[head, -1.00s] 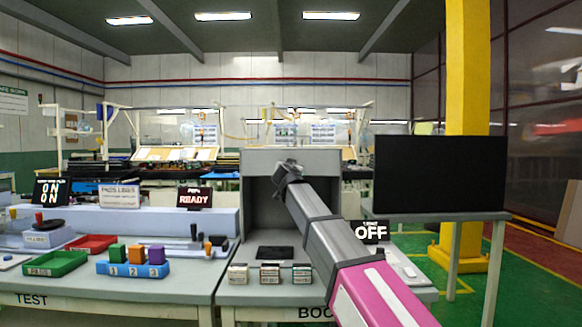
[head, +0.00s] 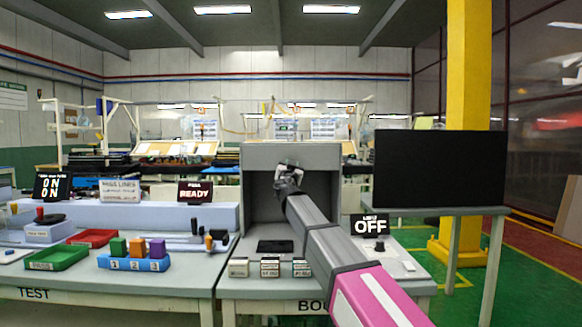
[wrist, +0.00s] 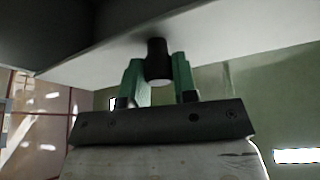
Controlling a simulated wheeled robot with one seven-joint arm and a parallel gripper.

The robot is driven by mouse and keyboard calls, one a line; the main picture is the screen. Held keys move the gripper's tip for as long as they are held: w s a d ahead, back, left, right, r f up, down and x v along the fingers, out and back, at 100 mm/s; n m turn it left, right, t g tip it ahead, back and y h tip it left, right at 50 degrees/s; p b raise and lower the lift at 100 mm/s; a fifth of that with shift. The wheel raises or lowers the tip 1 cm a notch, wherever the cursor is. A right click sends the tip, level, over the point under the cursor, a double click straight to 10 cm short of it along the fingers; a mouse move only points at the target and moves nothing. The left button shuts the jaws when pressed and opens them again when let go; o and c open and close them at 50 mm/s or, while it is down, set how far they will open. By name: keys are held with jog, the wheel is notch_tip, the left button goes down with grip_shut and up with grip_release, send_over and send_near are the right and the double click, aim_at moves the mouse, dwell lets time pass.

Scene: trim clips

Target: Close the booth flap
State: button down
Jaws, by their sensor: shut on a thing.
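The booth (head: 243,195) is a grey box on the right-hand bench, and its dark front opening faces me. My gripper (head: 288,170) is at the upper part of that opening in the head view. In the wrist view, the green fingers of my gripper (wrist: 157,78) stand on both sides of a black knob (wrist: 157,60) and are shut on it. The knob sits on a pale grey panel, the booth flap (wrist: 215,30), seen from close below. The opening is still visible below my gripper. My arm hides part of the booth's right side.
A dark pad (head: 275,246) lies before the opening, with several small boxes (head: 270,267) at the bench front. An OFF sign (head: 369,226) stands right of my arm. A large black screen (head: 440,170) is further right. Coloured blocks (head: 137,248) stand on the left bench.

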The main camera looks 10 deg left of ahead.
jog(key=shift+w+a, duration=0.2)
jog(key=shift+w, duration=0.1)
jog(key=c, duration=0.9)
grip_release()
jog(key=shift+f, duration=0.1)
jog(key=shift+d, duration=0.1)
jog(key=v, duration=1)
jog(key=shift+s+f, duration=0.25)
jog(key=shift+s, duration=0.1)
